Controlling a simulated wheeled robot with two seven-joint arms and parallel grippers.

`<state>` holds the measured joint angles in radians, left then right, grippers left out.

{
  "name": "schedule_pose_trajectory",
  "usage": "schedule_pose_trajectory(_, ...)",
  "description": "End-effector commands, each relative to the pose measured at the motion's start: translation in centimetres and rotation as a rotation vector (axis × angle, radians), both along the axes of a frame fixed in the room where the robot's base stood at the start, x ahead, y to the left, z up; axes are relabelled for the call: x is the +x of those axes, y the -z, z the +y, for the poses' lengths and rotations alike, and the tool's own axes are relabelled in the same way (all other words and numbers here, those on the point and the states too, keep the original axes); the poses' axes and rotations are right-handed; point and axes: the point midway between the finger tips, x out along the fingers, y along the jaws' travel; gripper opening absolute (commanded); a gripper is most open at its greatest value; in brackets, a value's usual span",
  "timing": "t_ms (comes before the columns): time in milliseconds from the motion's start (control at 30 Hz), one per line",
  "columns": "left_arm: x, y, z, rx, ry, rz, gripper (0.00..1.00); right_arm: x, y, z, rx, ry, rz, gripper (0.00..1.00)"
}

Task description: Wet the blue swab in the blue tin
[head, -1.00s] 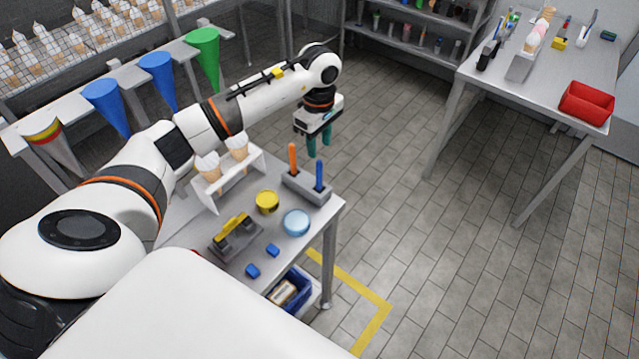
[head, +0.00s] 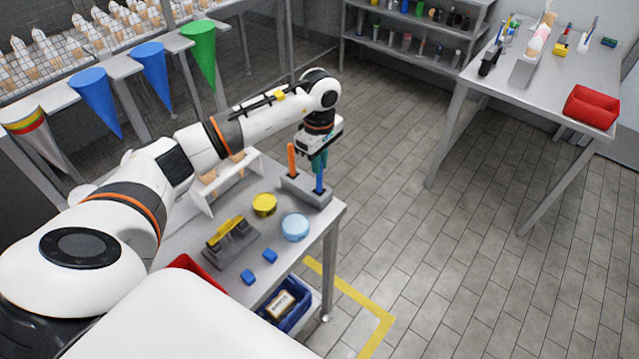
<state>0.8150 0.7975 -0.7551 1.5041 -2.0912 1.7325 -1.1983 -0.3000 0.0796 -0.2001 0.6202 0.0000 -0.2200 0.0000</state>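The blue swab (head: 320,183) stands upright in the right slot of a grey holder (head: 310,197) on the small grey table, with an orange swab (head: 292,160) beside it. My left gripper (head: 319,163) points down at the top of the blue swab, its teal fingers overlapping the swab's upper end. I cannot tell whether they are closed on it. The round light blue tin (head: 295,228) sits in front of the holder, near the table's right edge. A yellow tin (head: 264,205) is left of it. My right gripper is not in view.
A white cone rack (head: 203,196) stands behind the tins, partly hidden by my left arm. A grey stand with a yellow piece (head: 230,232) and two small blue blocks (head: 270,256) lie left of and in front of the tins. A blue bin (head: 290,312) is underneath.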

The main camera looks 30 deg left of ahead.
Motion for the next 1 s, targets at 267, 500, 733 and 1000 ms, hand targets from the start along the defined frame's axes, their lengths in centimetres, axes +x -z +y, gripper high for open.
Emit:
schedule_pose_trajectory(267,0.0,0.0,0.0,0.000,0.000,0.000,0.00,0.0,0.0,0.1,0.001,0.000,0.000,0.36)
schedule_pose_trajectory(500,0.0,-0.9,0.0,0.001,0.000,-0.001,0.00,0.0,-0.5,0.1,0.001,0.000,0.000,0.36)
schedule_pose_trajectory(733,0.0,-2.0,0.0,0.001,-0.001,0.000,0.00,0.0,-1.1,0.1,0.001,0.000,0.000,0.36)
schedule_pose_trajectory(1000,0.0,-3.4,0.0,0.001,0.000,-0.001,0.00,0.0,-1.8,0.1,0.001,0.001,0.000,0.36)
